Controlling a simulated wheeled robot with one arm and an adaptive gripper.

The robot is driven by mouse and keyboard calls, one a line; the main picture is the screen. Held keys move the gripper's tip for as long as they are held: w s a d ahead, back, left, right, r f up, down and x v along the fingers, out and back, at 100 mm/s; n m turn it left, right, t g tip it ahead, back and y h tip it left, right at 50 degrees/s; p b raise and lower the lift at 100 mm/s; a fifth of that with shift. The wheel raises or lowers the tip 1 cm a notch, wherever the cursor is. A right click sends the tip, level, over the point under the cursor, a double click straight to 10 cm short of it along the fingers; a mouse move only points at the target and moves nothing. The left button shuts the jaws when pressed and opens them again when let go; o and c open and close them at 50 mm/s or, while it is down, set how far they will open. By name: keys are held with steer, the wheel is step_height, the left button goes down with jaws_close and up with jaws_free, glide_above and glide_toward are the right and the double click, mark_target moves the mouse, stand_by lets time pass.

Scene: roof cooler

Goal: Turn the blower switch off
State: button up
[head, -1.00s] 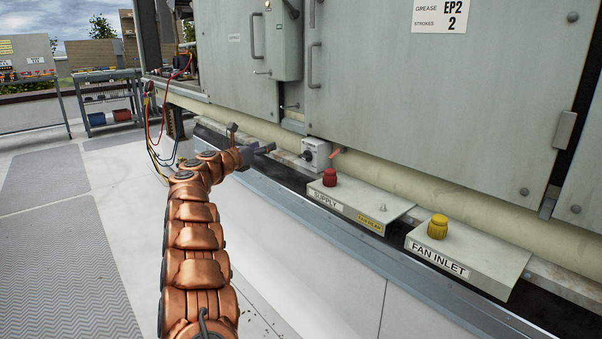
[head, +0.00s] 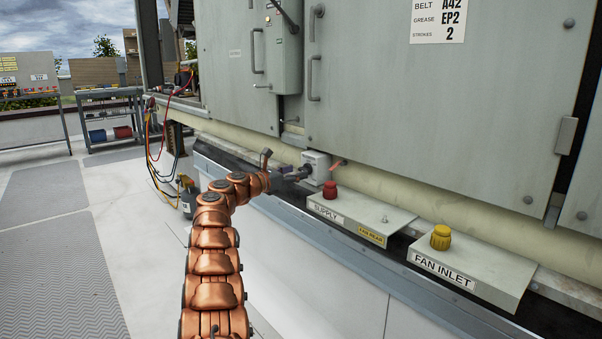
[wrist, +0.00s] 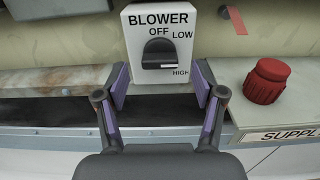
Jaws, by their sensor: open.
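The blower switch is a light grey box (wrist: 190,22) marked BLOWER, OFF, LOW and HIGH. Its black knob (wrist: 160,54) faces my wrist camera in the middle of the wrist view. Which mark the knob points to is hard to tell. In the head view the box (head: 318,166) is fixed low on the cooler wall, and my gripper partly hides the knob. My gripper (wrist: 160,88) is open and empty, with its two purple-padded fingers on either side of and just below the knob. I cannot tell whether a finger touches it.
A red knob (head: 330,189) on the SUPPLY shelf (head: 373,213) is close to the right of the switch. A yellow knob (head: 441,236) stands on the FAN INLET shelf (head: 500,275). Cables (head: 150,135) hang at the left.

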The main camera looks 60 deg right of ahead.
mark_target(305, 169)
steer(key=shift+x, duration=1.4)
steer(key=shift+c, duration=0.2)
steer(key=c, duration=1.1)
